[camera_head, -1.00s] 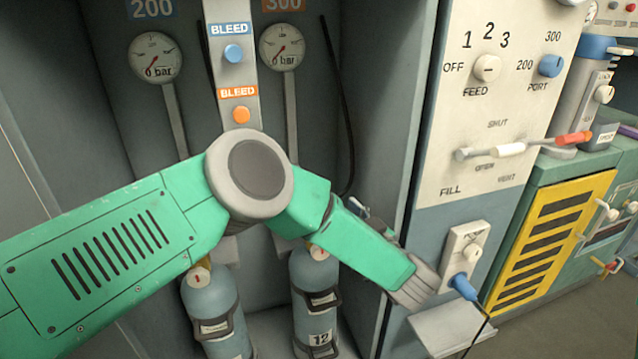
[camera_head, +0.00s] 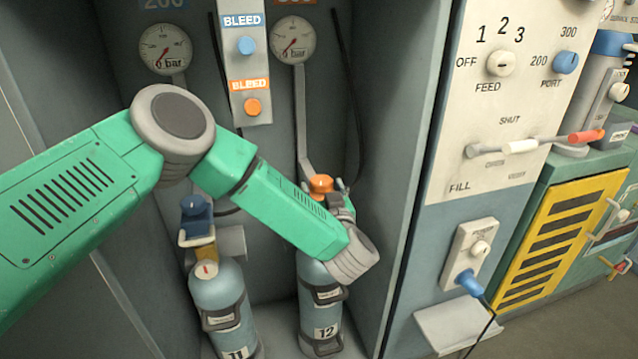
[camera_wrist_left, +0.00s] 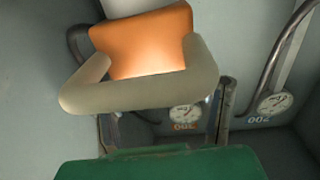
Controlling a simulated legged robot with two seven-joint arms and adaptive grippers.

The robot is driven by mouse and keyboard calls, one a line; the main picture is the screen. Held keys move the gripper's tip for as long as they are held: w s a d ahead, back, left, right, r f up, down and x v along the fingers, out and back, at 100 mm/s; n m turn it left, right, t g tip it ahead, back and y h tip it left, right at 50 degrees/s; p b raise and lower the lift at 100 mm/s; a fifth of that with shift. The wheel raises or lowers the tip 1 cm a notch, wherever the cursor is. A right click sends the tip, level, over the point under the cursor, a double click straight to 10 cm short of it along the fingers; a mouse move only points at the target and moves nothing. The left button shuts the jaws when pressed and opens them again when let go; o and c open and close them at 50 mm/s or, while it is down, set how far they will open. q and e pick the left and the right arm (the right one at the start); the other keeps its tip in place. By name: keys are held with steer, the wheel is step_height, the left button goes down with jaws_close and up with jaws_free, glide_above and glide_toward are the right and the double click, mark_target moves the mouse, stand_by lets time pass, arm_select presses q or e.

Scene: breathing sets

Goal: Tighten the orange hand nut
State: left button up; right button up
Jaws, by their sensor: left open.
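The orange hand nut (camera_head: 321,184) sits above the grey-blue cylinder 12 (camera_head: 318,290) inside the cabinet, at the foot of a grey pipe. My left gripper (camera_head: 342,196) is close beside it on its right, partly hidden behind my wrist. In the left wrist view, the orange nut (camera_wrist_left: 145,45) is large at the top, with a beige frame-like part (camera_wrist_left: 140,93) around its near side. My left fingers (camera_wrist_left: 168,112) are apart there, open, with nothing clearly between them. Whether they touch the nut, I cannot tell. My right gripper is not in view.
Cylinder 11 (camera_head: 221,300) stands to the left, with a blue nut (camera_head: 197,207) above it. Blue (camera_head: 247,46) and orange (camera_head: 253,107) bleed knobs are on the post above. The cabinet's side wall (camera_head: 400,150) is close on the right; a switch panel (camera_head: 500,130) lies beyond.

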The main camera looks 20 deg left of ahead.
mark_target(319, 178)
arm_select(q)
steer(key=shift+b+x, duration=0.4)
steer(key=shift+x, duration=1.7)
steer(key=c, duration=1.3)
steer(key=shift+w+f, duration=0.1)
steer(key=shift+f, duration=0.05)
jaws_close()
